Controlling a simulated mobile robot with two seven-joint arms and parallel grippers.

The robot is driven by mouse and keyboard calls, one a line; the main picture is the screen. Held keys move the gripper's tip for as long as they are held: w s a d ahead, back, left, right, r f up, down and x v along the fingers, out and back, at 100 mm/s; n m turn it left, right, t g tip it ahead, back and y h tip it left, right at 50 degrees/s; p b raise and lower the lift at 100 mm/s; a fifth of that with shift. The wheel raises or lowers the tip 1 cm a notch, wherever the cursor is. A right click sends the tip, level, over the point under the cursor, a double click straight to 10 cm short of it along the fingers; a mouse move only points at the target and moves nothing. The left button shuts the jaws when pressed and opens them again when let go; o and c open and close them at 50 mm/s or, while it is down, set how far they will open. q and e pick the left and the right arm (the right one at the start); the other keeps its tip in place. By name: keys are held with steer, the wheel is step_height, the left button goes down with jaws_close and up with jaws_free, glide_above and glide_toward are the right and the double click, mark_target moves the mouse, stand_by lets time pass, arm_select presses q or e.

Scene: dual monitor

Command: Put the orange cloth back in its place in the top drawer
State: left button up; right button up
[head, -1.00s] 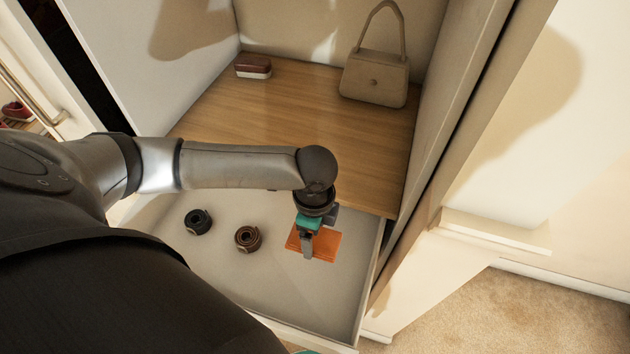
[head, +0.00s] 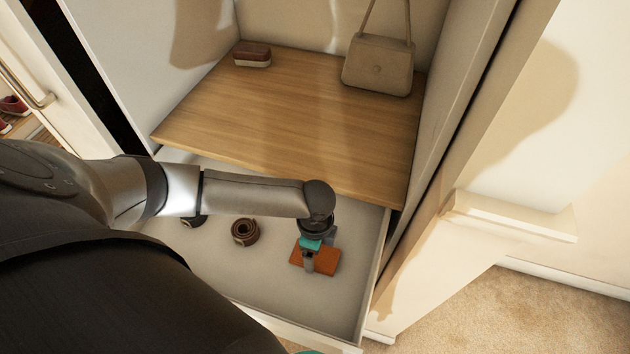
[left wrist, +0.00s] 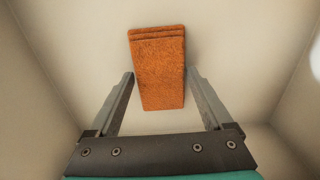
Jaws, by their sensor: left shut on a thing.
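The folded orange cloth (head: 325,262) is at the right part of the pulled-out top drawer (head: 285,300), near its right wall. It also shows in the left wrist view (left wrist: 158,65), upright in the picture with its folded layers at the top. My left gripper (head: 309,267) points down over the cloth and is shut on it. In the left wrist view its fingers (left wrist: 159,73) lie along the cloth's two sides. I cannot tell whether the cloth touches the drawer floor.
A brown coiled belt (head: 245,231) lies in the drawer left of the cloth. A dark coil (head: 194,221) beyond it is partly hidden by my arm. The wooden shelf (head: 290,120) overhangs the drawer's back and carries a beige handbag (head: 379,66) and a red-brown box (head: 252,54).

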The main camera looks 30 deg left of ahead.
arm_select(q)
steer(key=o, duration=1)
steer(key=shift+f, duration=0.1)
arm_select(e)
steer(key=shift+w, duration=0.25)
arm_select(q)
steer(key=shift+r, duration=0.45)
step_height(320, 180, up, 11)
steer(key=p, duration=0.4)
steer(key=shift+r, duration=0.15)
arm_select(e)
steer(key=r, duration=0.1)
steer(key=s+a+r, duration=0.1)
steer(key=r, duration=0.2)
steer(key=shift+s+a+r, duration=0.15)
steer(key=shift+r, duration=0.05)
